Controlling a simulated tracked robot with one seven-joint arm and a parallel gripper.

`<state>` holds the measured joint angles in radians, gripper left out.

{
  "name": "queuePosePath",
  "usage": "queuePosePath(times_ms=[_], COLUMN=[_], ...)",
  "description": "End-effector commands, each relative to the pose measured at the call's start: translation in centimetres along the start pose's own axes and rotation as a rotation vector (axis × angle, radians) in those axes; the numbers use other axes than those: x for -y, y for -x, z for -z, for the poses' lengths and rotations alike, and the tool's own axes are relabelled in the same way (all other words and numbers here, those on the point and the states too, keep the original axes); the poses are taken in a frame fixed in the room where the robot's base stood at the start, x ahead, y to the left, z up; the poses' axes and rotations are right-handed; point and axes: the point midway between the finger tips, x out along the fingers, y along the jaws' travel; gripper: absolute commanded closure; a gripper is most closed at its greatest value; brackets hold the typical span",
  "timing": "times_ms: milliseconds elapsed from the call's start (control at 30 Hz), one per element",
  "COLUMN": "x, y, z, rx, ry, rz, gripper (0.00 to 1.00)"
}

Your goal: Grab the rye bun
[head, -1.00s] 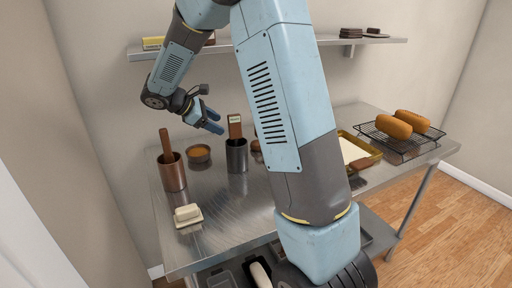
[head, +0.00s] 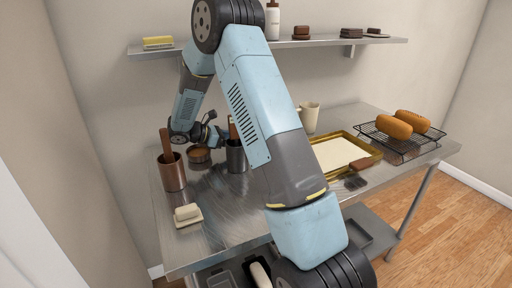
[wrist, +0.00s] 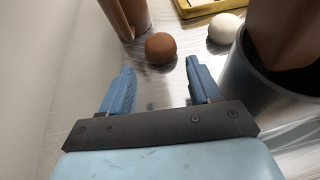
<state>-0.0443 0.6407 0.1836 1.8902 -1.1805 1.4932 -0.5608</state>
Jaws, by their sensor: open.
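The rye bun, a brown round ball (wrist: 160,47), rests on the steel worktop in the wrist view, just beyond my fingertips and roughly centred between them. My gripper (wrist: 159,78) is open and empty, with its two blue fingers spread on either side of the line to the bun. In the head view my gripper (head: 222,137) is low behind the steel pot, partly hidden. I cannot make out the bun in the head view; my arm covers that part of the worktop.
A steel pot (wrist: 238,75) with a brown handle stands close right of my fingers. A gold tray (head: 372,150), copper pot (head: 174,178) and wire rack (head: 405,151) share the worktop (head: 222,208).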

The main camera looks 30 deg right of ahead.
Motion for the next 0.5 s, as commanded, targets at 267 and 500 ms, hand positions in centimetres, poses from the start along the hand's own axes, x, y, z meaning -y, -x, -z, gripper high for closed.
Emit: queuePosePath(times_ms=[267, 500], x=[0.0, 0.0], y=[-3.4, -5.2], z=[-0.1, 0.0], rx=[0.0, -0.001], ry=[0.0, 0.0], rz=[0.002, 0.006], gripper=[0.38, 0.38])
